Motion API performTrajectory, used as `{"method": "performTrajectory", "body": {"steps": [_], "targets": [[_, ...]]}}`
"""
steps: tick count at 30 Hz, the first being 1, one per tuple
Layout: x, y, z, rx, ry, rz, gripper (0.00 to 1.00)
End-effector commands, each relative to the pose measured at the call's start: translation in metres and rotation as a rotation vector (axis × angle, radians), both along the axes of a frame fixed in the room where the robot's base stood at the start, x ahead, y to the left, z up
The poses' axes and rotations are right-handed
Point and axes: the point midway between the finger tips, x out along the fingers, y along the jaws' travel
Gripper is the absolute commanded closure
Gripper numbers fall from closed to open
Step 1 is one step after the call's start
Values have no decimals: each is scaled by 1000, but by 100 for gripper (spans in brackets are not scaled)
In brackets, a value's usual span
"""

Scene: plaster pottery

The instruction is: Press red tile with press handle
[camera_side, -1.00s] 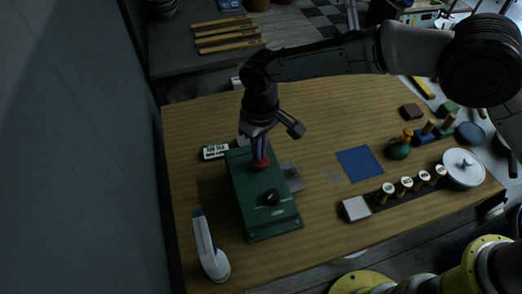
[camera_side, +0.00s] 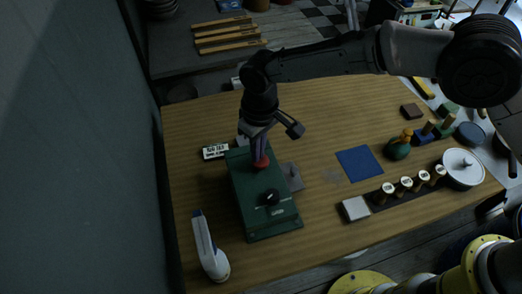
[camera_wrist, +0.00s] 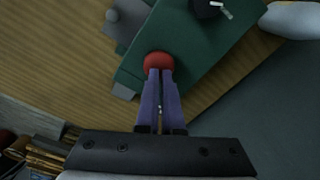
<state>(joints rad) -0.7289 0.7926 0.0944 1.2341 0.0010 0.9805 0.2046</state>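The green box-shaped device (camera_side: 245,189) stands on the wooden table, with a dark knob (camera_side: 270,197) near its front end. A red round piece (camera_side: 262,161) is on its far part; it also shows in the wrist view (camera_wrist: 158,61). My gripper (camera_side: 261,155) points down at the red piece from above. In the wrist view its two purple fingers (camera_wrist: 159,73) lie close together with their tips at the red piece. Whether they touch it or only overlap it in view, I cannot tell. I see no separate press handle that I can name surely.
A grey plate (camera_side: 292,176) is right of the device, then a blue square (camera_side: 359,162). A white-and-blue tool (camera_side: 209,247) is front left.

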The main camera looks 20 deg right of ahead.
Motion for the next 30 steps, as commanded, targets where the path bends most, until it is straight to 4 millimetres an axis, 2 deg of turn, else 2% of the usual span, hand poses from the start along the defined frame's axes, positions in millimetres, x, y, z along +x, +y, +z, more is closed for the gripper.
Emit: {"method": "performTrajectory", "body": {"steps": [1, 5, 11, 30], "targets": [[-7, -10, -42, -38, 36, 0, 100], [-6, -10, -42, -38, 36, 0, 100], [-6, -10, -35, -37, 35, 0, 100], [-7, -10, 7, -40, 39, -1, 100]]}}
